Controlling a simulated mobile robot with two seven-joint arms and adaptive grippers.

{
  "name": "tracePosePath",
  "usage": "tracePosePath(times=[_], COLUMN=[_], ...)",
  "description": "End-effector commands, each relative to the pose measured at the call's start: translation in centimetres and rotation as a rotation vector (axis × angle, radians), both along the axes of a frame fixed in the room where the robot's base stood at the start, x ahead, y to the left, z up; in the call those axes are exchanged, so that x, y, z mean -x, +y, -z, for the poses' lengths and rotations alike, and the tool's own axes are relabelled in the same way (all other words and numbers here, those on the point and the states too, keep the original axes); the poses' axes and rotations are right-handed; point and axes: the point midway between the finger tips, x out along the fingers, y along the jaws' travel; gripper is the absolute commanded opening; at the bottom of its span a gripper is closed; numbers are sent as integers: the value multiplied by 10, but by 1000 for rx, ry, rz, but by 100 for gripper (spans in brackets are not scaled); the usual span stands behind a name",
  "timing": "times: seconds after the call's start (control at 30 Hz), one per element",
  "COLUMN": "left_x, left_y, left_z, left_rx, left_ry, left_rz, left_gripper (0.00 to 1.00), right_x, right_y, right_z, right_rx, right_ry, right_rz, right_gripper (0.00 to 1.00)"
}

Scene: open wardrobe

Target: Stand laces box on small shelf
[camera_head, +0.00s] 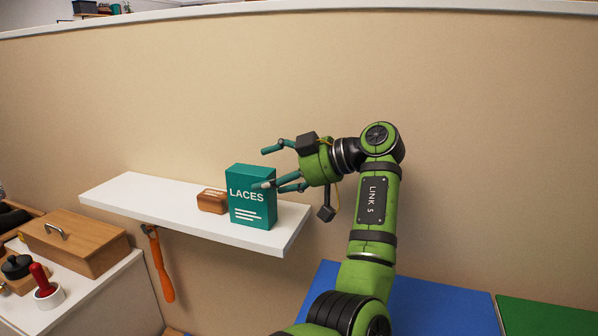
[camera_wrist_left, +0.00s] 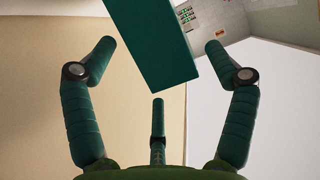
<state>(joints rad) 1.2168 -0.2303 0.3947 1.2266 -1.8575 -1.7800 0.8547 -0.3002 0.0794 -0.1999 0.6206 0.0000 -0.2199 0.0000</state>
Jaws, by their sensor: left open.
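The teal laces box (camera_head: 251,206) stands upright on the small white shelf (camera_head: 135,193), toward the shelf's right end. Its white "LACES" lettering faces the head camera. My left gripper (camera_head: 264,168) is open at the upper right of the box, with its spread fingers pointing left. One finger overlaps the front of the box in the head view, and another is above its top edge. In the left wrist view the box (camera_wrist_left: 153,45) lies ahead between the spread fingers, with gaps to them. Contact cannot be told. My right gripper is not in view.
A small brown block (camera_head: 212,201) sits on the shelf just left of the laces box. An orange-handled item (camera_head: 160,267) hangs below the shelf. A wooden box (camera_head: 75,242) and a red-handled stamp (camera_head: 43,282) are on the lower left surface. The shelf's left part is bare.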

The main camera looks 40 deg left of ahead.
Motion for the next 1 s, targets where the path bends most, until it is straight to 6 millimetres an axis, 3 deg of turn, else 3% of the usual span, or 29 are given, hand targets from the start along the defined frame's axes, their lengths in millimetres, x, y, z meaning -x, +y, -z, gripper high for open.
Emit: tracePosePath(times=[0.2, 0.4, 1.0], left_x=[-15, -23, -25], left_y=[-44, -69, -77], left_z=[-18, -30, -34], left_rx=[0, 0, 0], left_ry=[-1, 1, 0], left_rz=[4, 4, -1], left_gripper=[86, 86, 86], right_x=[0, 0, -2], right_y=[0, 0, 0], right_z=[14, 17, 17], right_rx=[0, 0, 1], right_ry=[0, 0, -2], right_rz=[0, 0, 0], right_gripper=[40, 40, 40])
